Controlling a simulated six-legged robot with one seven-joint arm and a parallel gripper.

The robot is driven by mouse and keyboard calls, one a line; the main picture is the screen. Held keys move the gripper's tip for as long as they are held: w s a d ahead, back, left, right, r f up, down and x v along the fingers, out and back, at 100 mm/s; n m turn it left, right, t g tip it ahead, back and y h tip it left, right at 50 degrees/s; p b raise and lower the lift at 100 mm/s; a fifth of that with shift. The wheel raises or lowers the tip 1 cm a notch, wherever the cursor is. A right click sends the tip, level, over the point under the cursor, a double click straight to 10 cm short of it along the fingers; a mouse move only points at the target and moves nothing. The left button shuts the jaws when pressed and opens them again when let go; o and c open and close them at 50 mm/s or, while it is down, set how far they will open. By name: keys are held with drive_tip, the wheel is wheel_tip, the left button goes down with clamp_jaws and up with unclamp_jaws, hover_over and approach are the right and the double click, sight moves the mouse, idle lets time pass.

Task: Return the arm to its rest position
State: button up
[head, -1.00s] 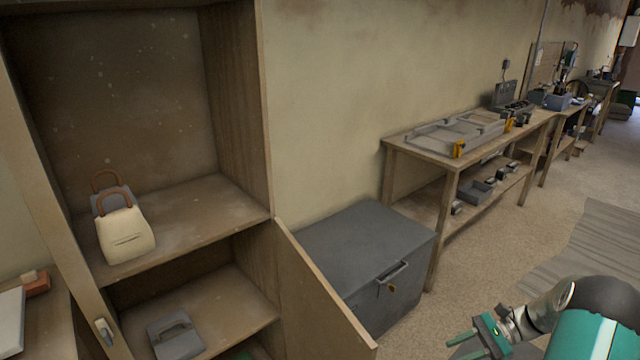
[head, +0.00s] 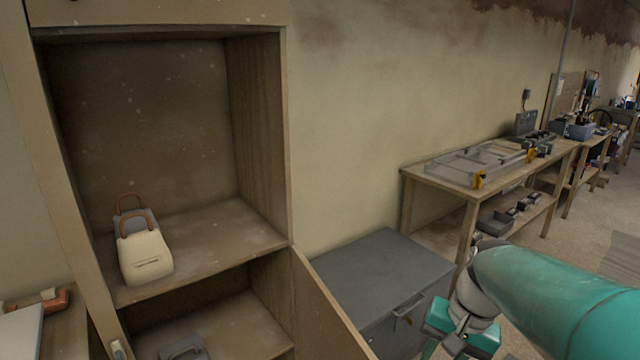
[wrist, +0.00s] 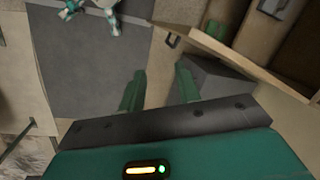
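My gripper (head: 438,345) is at the lower right of the head view, at the end of my teal arm, in front of the grey chest (head: 375,262). Its fingertips are partly cut off by the bottom edge there. In the wrist view my gripper (wrist: 158,85) has its two green fingers apart with nothing held between them. The grey chest also shows beyond the right finger in the wrist view (wrist: 212,78).
An open cupboard (head: 265,130) stands at left with a cream-fronted bag (head: 146,260) on its shelf. Its door (head: 325,308) swings out beside the chest. A workbench (head: 440,182) runs along the wall. Floor shows at far right.

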drive_tip(key=s+a+r+n+t+h, duration=0.2)
drive_tip(key=s+a+r+n+t, duration=0.2)
drive_tip(key=s, duration=0.5)
drive_tip(key=shift+a+r+n+t, duration=0.3)
drive_tip(key=shift+a+n+t, duration=0.1)
drive_tip(key=shift+n+t, duration=0.3)
drive_tip(key=shift+s, duration=0.25)
